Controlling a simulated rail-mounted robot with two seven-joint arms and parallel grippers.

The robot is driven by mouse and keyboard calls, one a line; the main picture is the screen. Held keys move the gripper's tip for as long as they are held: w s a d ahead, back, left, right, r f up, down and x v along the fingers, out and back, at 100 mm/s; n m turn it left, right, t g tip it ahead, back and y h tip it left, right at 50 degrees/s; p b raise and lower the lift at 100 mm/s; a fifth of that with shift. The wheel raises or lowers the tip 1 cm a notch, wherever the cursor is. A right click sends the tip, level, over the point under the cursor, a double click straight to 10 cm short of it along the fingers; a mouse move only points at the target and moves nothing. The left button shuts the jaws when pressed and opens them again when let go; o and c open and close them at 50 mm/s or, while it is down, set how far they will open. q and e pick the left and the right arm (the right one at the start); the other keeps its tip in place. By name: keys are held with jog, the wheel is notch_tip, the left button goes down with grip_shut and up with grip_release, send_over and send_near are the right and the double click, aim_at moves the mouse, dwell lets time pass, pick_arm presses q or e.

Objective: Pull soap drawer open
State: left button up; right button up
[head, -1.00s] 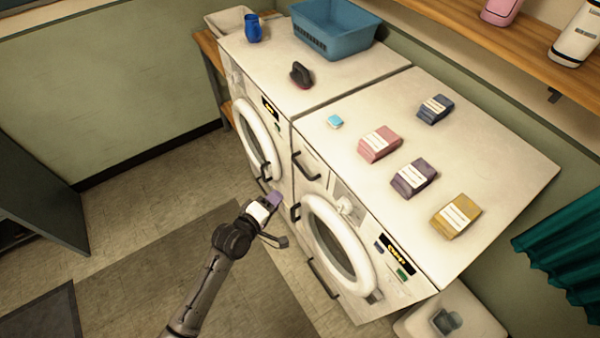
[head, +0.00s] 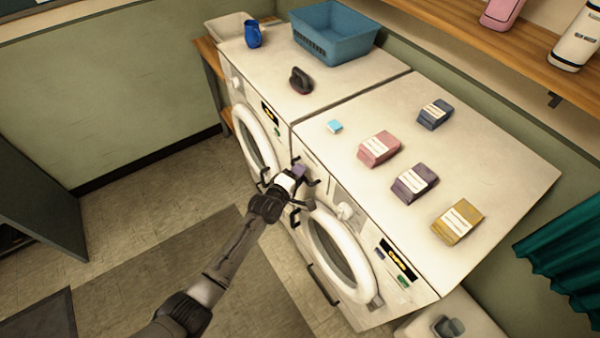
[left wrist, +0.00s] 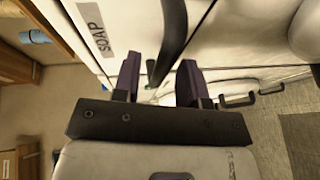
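The soap drawer (head: 311,160) is a pale front panel at the top left of the right-hand machine. In the left wrist view the drawer front (left wrist: 88,14) carries a "SOAP" label, and its dark bar handle (left wrist: 173,38) runs down toward the gap between my fingers. My left gripper (head: 304,177) is at the drawer handle, and its arm partly hides the machine front. In the left wrist view the two purple-tipped fingers (left wrist: 158,80) stand apart, one on each side of the handle's line. I cannot tell whether either touches it. The drawer looks shut. My right gripper is not in view.
The right-hand machine's round door (head: 338,252) is just below my gripper, and the left machine's door (head: 252,140) is to its left. Several small boxes, such as the pink one (head: 379,148), lie on top. The floor (head: 150,215) in front is clear.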

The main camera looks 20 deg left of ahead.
pick_arm(q)
jog(key=shift+w+d+f, duration=0.1)
jog(key=shift+w+f, duration=0.05)
jog(key=shift+w, duration=0.5)
grip_shut()
